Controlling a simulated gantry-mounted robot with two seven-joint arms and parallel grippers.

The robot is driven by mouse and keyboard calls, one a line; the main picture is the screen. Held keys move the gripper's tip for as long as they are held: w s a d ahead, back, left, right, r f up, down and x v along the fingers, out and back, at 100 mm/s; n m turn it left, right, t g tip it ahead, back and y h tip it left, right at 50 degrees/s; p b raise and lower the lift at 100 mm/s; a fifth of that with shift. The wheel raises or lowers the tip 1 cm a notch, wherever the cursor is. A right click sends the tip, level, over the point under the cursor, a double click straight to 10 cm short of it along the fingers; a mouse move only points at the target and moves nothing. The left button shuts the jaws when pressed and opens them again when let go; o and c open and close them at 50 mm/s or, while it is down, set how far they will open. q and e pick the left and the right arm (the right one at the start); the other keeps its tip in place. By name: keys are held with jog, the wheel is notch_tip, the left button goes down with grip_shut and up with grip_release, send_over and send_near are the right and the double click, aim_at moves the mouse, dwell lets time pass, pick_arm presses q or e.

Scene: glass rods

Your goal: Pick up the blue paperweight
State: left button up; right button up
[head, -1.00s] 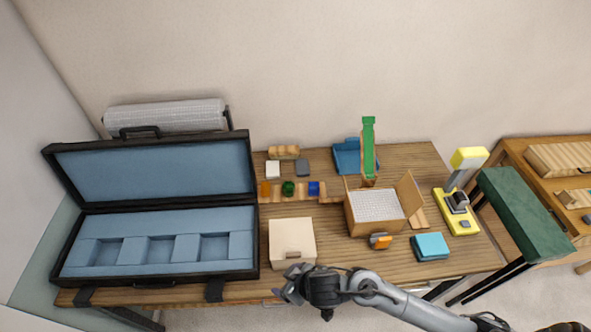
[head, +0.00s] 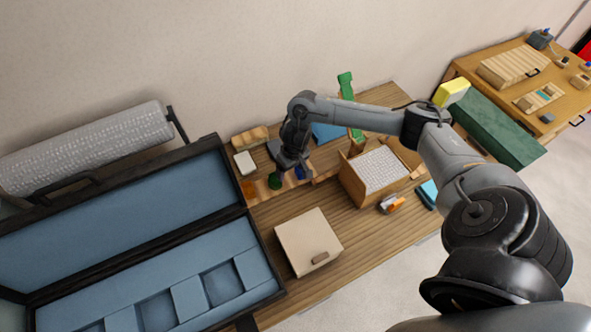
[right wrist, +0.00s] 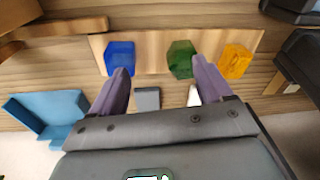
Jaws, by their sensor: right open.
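The blue paperweight (head: 299,173) is a small glassy block on a wooden strip, in a row with a green one (head: 275,181) and an orange one (head: 249,189). In the head view my right gripper (head: 289,160) hangs over the row and partly hides the blue one. In the right wrist view my right gripper (right wrist: 164,75) is open and empty. One finger overlaps the lower edge of the blue paperweight (right wrist: 119,56); the other is near the green one (right wrist: 181,58). The gap lies between them, apparently above the strip. My left gripper is not in view.
An open black case (head: 222,150) with blue lining stands at left. A beige box (head: 308,240) stands in front of the row. An open cardboard box (head: 352,186) stands close to the right. A blue tray (right wrist: 72,102) shows in the right wrist view.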

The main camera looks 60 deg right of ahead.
jog(key=d, duration=0.1)
jog(key=d+r+m, duration=0.1)
jog(key=d, duration=0.1)
jog(key=d+m+g, duration=0.1)
jog(key=d, duration=0.1)
jog(key=shift+s+d+r+b, duration=0.1)
jog(key=shift+s+r+b, duration=0.1)
jog(key=shift+s+b, duration=0.1)
jog(key=shift+m, duration=0.4)
jog(key=f+b, duration=0.1)
jog(key=f, duration=0.3)
jog(key=shift+s+d+b, duration=0.2)
jog(key=shift+d+b, duration=0.2)
jog(key=shift+f, duration=0.45)
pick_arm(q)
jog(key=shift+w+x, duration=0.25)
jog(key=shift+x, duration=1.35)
pick_arm(e)
jog(key=shift+w+d+f, duration=0.1)
jog(key=shift+d+f, duration=0.05)
jog(key=shift+f, duration=1.2)
jog(key=shift+w+d+f, duration=0.1)
jog(key=shift+d+f, duration=0.05)
jog(key=shift+f, duration=1.2)
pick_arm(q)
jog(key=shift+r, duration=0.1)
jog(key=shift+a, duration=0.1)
pick_arm(e)
jog(key=c, duration=1.2)
